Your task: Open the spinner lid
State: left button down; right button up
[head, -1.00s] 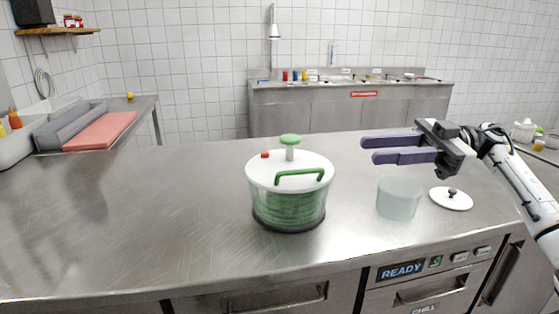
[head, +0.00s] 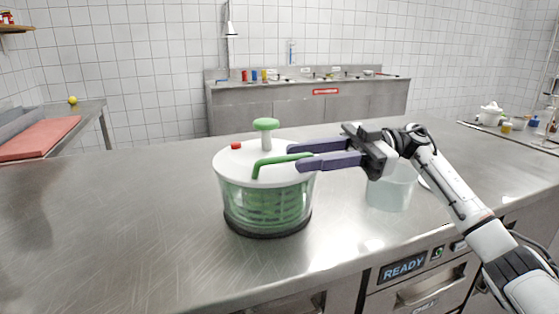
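The salad spinner (head: 266,205) stands upright on the steel counter, a clear bowl with a green basket inside. Its white lid (head: 235,165) sits on top, with a green knob (head: 266,125), a small red button (head: 236,146) and a green handle bar (head: 272,163). My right gripper (head: 295,157) reaches in from the right over the lid's right side. Its two purple fingers are apart, with the right end of the green handle at or between their tips. Whether they touch it I cannot tell. My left gripper is not in view.
A translucent tub (head: 391,190) stands right of the spinner, partly behind my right arm. The steel counter (head: 120,230) is clear to the left. A red board (head: 40,138) lies on the side counter. A sink unit (head: 270,108) stands along the back wall.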

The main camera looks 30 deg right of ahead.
aim_at(265, 163)
jog(key=x, duration=0.5)
jog(key=shift+w+a, duration=0.1)
jog(key=shift+a, duration=0.1)
jog(key=shift+f, duration=0.1)
grip_shut()
